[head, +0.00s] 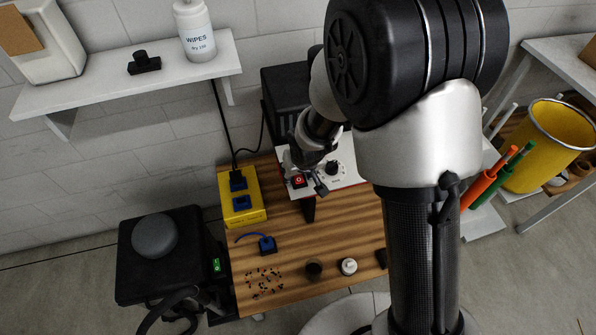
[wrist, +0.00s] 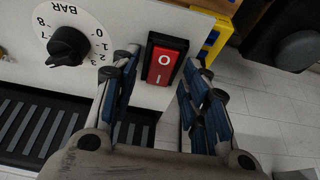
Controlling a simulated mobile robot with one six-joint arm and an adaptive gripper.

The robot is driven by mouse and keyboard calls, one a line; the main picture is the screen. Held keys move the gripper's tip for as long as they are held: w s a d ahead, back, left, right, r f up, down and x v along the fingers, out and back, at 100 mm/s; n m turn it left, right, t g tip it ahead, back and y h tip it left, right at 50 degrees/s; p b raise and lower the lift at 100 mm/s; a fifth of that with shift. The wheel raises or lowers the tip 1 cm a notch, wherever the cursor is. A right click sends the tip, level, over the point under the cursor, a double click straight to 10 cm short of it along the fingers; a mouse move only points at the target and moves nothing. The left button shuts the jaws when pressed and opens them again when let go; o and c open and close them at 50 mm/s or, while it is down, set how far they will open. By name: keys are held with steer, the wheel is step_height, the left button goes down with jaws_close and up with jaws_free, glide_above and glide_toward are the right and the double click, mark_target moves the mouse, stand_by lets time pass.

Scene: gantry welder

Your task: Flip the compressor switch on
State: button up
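The compressor switch (wrist: 164,62) is a red rocker in a black frame, marked O and I, on a white panel (wrist: 112,17). In the head view the switch (head: 298,181) shows at the panel's left end. Which side is pressed in I cannot tell. A black pressure knob (wrist: 68,46) with a BAR scale sits beside it. My gripper (wrist: 163,68) is open and empty, its blue-padded fingers on either side of the switch in the wrist view. In the head view my gripper (head: 305,174) is right at the panel and partly covers it; contact cannot be told.
A yellow socket box (head: 240,205) with blue plugs stands left of the panel on the wooden bench (head: 335,245). A blue plug, dark bits, a dark cup and a white knob lie in front. A shelf (head: 120,85) holds wipes. A yellow bin (head: 545,150) stands right.

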jaws_close()
stand_by(0.3)
